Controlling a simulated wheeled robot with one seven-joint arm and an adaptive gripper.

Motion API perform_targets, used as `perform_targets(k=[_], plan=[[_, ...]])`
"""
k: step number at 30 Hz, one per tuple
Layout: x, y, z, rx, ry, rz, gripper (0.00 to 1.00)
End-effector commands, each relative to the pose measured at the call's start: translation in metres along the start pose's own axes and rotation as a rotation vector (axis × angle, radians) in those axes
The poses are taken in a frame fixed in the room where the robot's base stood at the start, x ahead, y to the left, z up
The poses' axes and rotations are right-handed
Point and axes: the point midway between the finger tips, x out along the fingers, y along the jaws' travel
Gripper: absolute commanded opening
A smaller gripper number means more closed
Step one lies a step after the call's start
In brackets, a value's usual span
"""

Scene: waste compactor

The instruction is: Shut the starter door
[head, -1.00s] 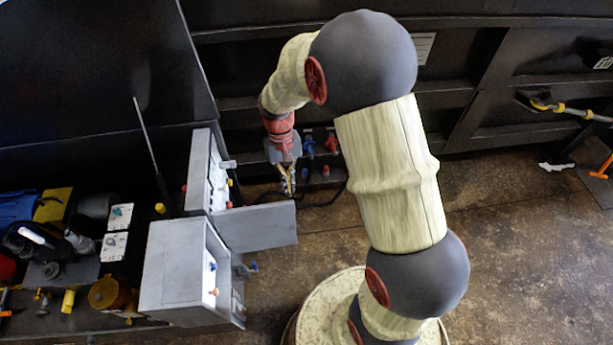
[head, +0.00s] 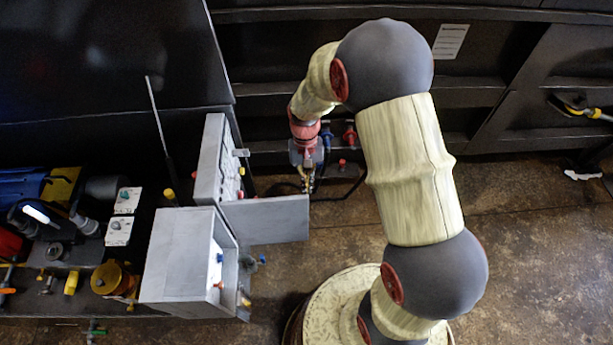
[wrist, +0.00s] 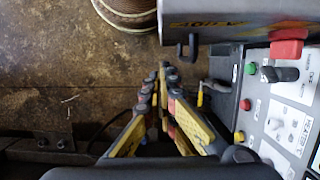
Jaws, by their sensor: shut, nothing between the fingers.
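The starter door (head: 272,220) is a flat grey panel. It stands open, sticking out to the right from the grey box with a control panel (head: 208,165) in the head view. My gripper (head: 308,187) points down on the far side of the door, close to its free end; I cannot tell whether they touch. In the wrist view my gripper (wrist: 164,75) has its fingers together with nothing between them. A grey panel, apparently the door (wrist: 245,20), crosses the top right with a dark hook-like handle (wrist: 188,47). The control panel (wrist: 290,125) is at the right.
A second grey box (head: 180,265) stands nearer, beside the door. Black machine walls with red and blue fittings (head: 349,136) lie behind my gripper. A dark cable (head: 340,190) hangs near it. The brown floor (head: 510,230) to the right is clear.

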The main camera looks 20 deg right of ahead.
Motion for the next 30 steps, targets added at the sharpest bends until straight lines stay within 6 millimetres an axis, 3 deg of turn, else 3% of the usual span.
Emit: perform_targets(k=[7,23,30], plan=[[0.004,0.0,0.022,-0.001,0.003,-0.001,0.0],[0.005,0.0,0.027,0.004,0.002,-0.001,0.0],[0.006,-0.004,0.043,0.053,0.001,-0.013,0.0]])
